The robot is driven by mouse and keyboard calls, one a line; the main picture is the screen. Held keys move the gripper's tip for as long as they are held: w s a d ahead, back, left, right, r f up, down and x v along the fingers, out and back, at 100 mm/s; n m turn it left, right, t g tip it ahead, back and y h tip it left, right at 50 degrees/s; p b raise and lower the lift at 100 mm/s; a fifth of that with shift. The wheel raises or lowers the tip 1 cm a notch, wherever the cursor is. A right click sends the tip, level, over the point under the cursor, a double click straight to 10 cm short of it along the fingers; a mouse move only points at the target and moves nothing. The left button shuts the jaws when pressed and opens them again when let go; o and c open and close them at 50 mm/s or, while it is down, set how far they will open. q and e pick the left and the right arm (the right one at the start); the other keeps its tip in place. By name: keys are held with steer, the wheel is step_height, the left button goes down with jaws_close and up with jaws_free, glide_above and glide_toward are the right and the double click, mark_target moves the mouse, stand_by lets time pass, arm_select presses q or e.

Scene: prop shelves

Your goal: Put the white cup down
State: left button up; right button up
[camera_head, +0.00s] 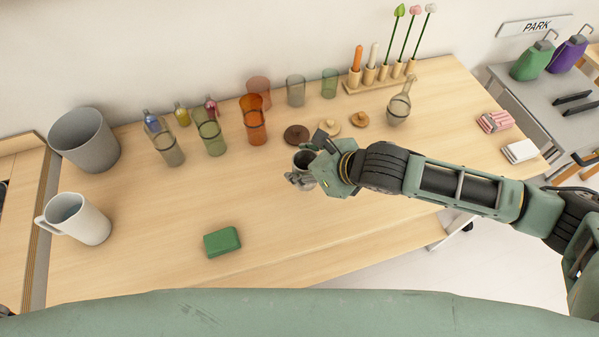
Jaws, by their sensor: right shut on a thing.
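My right gripper (310,175) reaches in from the right over the middle of the table. It is shut on a small cup, taken as the white cup (303,158), which looks pale grey with a dark inside. The gripper hides much of the cup, and I cannot tell whether its base touches the table (330,240). My left gripper is not in view.
A green box (222,241) lies left of the gripper. A white jug (75,218) and grey bin (85,140) stand far left. Brown lids (296,135), an orange glass (254,125) and a glass flask (399,108) stand behind. The front middle is clear.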

steer(key=shift+a+f, duration=0.2)
steer(key=shift+a, duration=0.2)
steer(key=shift+f, duration=0.2)
step_height(320, 180, down, 4)
steer(key=shift+r+p, duration=0.15)
steer(key=shift+p, duration=0.4)
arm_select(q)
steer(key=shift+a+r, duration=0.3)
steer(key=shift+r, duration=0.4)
arm_select(e)
steer(key=o, duration=1.3)
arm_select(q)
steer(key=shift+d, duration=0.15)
